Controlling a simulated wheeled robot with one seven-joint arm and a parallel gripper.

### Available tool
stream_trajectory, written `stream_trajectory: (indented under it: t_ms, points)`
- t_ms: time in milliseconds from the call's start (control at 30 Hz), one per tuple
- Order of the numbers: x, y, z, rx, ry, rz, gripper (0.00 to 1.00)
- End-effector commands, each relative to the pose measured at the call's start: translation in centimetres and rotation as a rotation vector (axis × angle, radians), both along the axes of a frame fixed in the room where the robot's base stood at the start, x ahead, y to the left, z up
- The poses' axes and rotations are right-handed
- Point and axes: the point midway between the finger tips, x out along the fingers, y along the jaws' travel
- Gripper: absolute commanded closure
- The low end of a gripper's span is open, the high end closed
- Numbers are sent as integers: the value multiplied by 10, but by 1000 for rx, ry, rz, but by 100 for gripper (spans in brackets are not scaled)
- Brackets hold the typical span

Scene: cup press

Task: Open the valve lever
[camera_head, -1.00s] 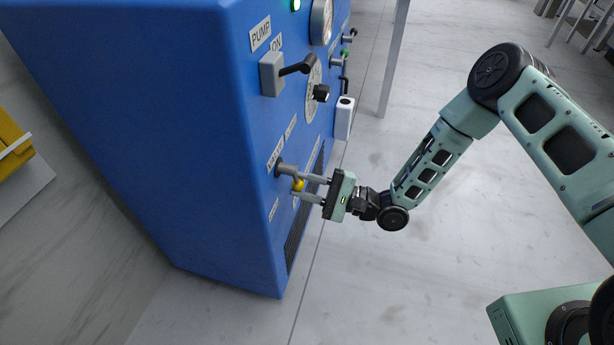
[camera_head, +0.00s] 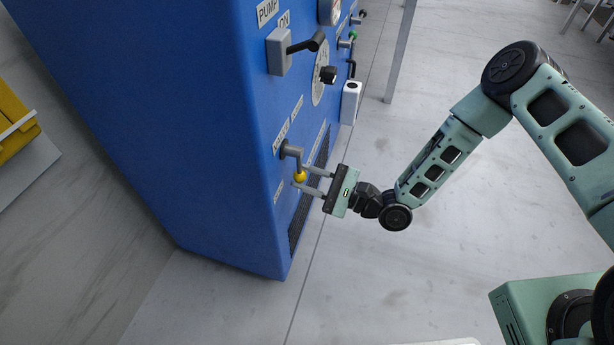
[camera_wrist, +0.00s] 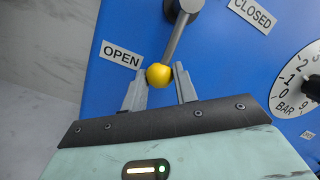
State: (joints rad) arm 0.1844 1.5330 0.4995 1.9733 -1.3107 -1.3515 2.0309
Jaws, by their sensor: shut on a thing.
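The valve lever (camera_head: 294,155) is a grey rod on a grey pivot on the blue panel, with a yellow ball knob (camera_head: 300,176) at its end. In the wrist view the lever (camera_wrist: 178,38) slants from the pivot at the top down-left to the knob (camera_wrist: 159,75). The knob is just right of the OPEN label (camera_wrist: 121,54); the CLOSED label (camera_wrist: 250,12) is at the upper right. My gripper (camera_wrist: 161,76) is shut on the knob, one finger on each side. In the head view my gripper (camera_head: 299,175) reaches the knob from the right.
The blue cabinet (camera_head: 190,140) fills the left. Above the valve are a pump switch (camera_head: 280,52) with a black handle and a black knob (camera_head: 328,75). A white box (camera_head: 350,102) sticks out at the panel's far edge.

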Motion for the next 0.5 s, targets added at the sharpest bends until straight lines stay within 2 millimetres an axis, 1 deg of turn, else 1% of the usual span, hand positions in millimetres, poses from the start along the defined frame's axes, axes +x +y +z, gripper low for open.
stream_trajectory:
  t_ms: [67, 100, 167, 500]
  points:
    - [0, -1, -2, -3, 1, 0, 100]
    - [0, -1, -2, -3, 1, 0, 66]
    - [0, -1, -1, -3, 1, 0, 50]
    - [0, 0, -1, -2, -1, 0, 50]
